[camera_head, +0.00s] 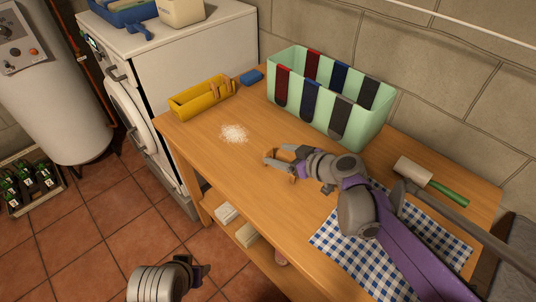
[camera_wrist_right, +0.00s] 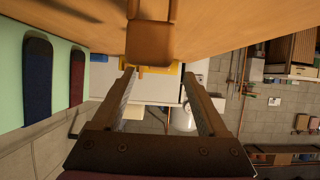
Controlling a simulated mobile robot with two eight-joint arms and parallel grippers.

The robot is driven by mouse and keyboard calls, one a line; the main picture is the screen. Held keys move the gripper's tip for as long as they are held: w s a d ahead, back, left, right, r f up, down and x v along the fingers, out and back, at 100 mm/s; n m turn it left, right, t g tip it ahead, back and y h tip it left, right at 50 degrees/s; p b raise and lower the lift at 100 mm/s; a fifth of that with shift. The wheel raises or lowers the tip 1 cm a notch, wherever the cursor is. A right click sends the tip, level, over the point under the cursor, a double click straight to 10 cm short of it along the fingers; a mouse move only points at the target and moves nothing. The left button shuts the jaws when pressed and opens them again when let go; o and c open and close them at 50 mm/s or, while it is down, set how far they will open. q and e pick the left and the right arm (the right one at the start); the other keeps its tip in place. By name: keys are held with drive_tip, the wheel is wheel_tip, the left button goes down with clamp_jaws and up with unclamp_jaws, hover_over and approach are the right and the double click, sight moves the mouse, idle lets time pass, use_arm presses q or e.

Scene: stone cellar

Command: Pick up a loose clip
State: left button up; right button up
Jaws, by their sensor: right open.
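A brown, wood-coloured clip (camera_wrist_right: 150,42) lies on the table top, just ahead of my right gripper (camera_wrist_right: 160,75) in the right wrist view. The gripper's two fingers are apart, with nothing held between them. In the head view my right gripper (camera_head: 277,164) is low over the middle of the table; the clip is hard to tell from the fingertips there. A yellow tray (camera_head: 190,105) at the table's far left end holds brown pieces that look like more clips. My left gripper (camera_head: 192,272) is at the bottom, off the table; its fingers are not clear.
A pale green bin (camera_head: 377,125) with red, blue and grey strips over its rim stands against the wall.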

sight(270, 151)
drive_tip(key=x, duration=0.3)
drive_tip(key=shift+w+f, duration=0.1)
drive_tip(key=shift+w, duration=0.05)
clamp_jaws()
